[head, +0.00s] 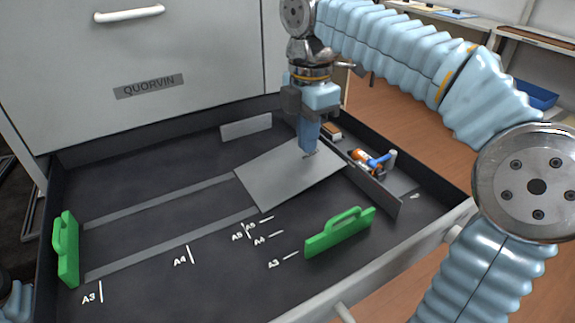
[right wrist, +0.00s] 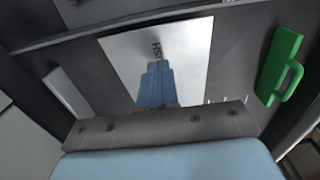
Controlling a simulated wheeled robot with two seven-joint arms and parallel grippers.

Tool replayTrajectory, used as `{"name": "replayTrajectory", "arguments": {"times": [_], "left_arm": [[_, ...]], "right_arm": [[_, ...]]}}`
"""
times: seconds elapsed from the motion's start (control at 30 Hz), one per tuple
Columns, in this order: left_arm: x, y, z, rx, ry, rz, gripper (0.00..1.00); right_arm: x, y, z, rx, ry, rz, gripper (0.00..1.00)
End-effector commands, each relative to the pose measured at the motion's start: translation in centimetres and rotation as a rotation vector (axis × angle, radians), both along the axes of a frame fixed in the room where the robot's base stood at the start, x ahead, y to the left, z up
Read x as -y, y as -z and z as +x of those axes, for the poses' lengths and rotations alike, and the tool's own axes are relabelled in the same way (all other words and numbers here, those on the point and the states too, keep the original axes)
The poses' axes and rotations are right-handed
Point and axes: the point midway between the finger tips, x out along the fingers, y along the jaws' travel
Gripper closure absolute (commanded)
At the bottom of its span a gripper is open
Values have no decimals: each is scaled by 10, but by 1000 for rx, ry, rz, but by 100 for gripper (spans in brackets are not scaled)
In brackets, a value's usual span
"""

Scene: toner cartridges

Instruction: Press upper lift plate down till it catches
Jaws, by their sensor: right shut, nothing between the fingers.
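The lift plate (head: 270,180) is a flat pale grey panel in the right part of the open dark paper drawer. It also shows in the right wrist view (right wrist: 193,62), with dark lettering partly hidden by my fingers. My right gripper (head: 308,152) is shut and empty, pointing down over the plate's far right part. Its blue fingertips (right wrist: 157,66) appear at or just above the lettering; I cannot tell whether they touch. I cannot tell whether the plate is raised or flat. My left gripper is out of view.
Green guides stand at the drawer's left (head: 66,250) and front right (head: 340,232). A grey upright tab (head: 246,127) is behind the plate. A dark divider (head: 370,185) separates a right compartment holding an orange and blue item (head: 372,160).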

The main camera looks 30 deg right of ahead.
Motion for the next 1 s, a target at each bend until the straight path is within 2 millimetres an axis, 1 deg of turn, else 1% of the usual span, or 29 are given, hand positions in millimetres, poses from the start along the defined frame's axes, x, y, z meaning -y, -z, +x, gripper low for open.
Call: {"name": "replayTrajectory", "arguments": {"times": [0.17, 1.0], "left_arm": [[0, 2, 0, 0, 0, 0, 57], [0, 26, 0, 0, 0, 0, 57]], "right_arm": [[0, 3, 0, 0, 0, 0, 100], [0, 37, 0, 0, 0, 1, 100]]}}
